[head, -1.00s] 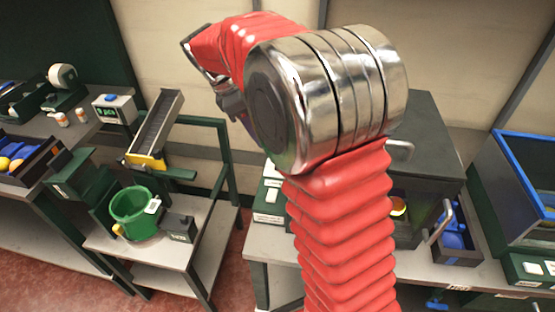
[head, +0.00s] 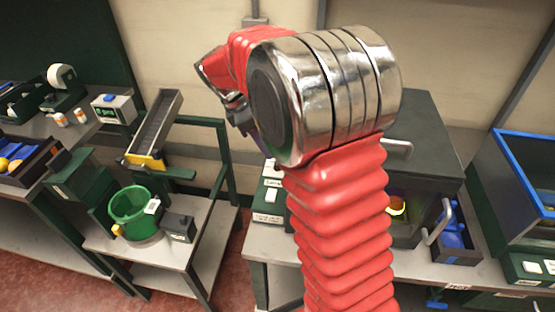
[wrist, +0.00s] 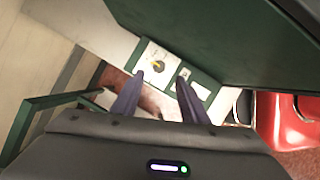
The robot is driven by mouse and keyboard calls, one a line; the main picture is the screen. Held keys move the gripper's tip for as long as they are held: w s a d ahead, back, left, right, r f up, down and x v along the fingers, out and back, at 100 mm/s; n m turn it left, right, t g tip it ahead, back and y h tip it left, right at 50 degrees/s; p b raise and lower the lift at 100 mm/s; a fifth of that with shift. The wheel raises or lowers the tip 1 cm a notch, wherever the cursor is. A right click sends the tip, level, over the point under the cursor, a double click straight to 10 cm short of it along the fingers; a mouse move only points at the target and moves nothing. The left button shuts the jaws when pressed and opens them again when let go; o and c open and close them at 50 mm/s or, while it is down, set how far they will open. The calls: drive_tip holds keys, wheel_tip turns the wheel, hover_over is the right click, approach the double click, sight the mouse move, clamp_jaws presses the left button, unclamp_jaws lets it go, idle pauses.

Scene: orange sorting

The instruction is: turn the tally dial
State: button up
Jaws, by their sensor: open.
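My gripper (wrist: 158,84) is open and empty, its two dark fingers apart in the wrist view. Beyond the fingertips is a green-edged panel with a white plate carrying a small round dark and yellow dial (wrist: 156,62), which looks like the tally dial. The fingers appear short of the dial, not touching it. In the head view my gripper (head: 240,116) points down, partly hidden by my arm. The panel (head: 268,203) stands on the bench below it there, and its dial face cannot be made out.
A large dark green box (head: 425,130) with a handle stands right beside the panel. To the left, a low cart holds a green bucket (head: 135,210) and a chute (head: 155,125). A blue-rimmed bin (head: 520,165) is at far right. Floor shows between cart and bench.

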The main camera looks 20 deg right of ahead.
drive_tip(key=x, duration=0.8)
drive_tip(key=shift+f, duration=0.2)
drive_tip(key=shift+c, duration=0.6)
